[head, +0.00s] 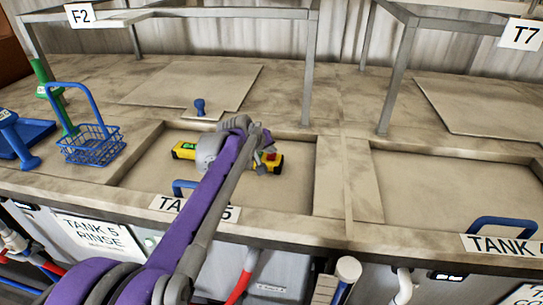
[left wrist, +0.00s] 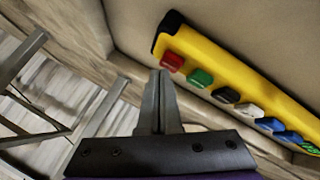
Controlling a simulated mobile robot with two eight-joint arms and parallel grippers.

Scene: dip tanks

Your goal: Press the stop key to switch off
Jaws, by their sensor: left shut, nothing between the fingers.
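A yellow control box (head: 184,151) with a row of coloured keys lies in the sunken area of tank 5 in the head view. My left arm hides its middle. In the left wrist view the box (left wrist: 225,68) shows a red key (left wrist: 172,61) at one end, then a green key (left wrist: 201,78), a black, a white and blue keys. No lettering is readable, so the stop key is not named by a label. My left gripper (left wrist: 160,73) is shut and empty, its tips beside the red key; whether they touch it, I cannot tell. It also shows in the head view (head: 264,150).
A blue wire basket (head: 92,146) and a blue tray (head: 30,140) stand at the left. Grey frame posts (head: 309,70) rise behind the tanks. A blue handle (head: 503,224) stands at the front right. The right-hand sunken area (head: 450,190) is empty.

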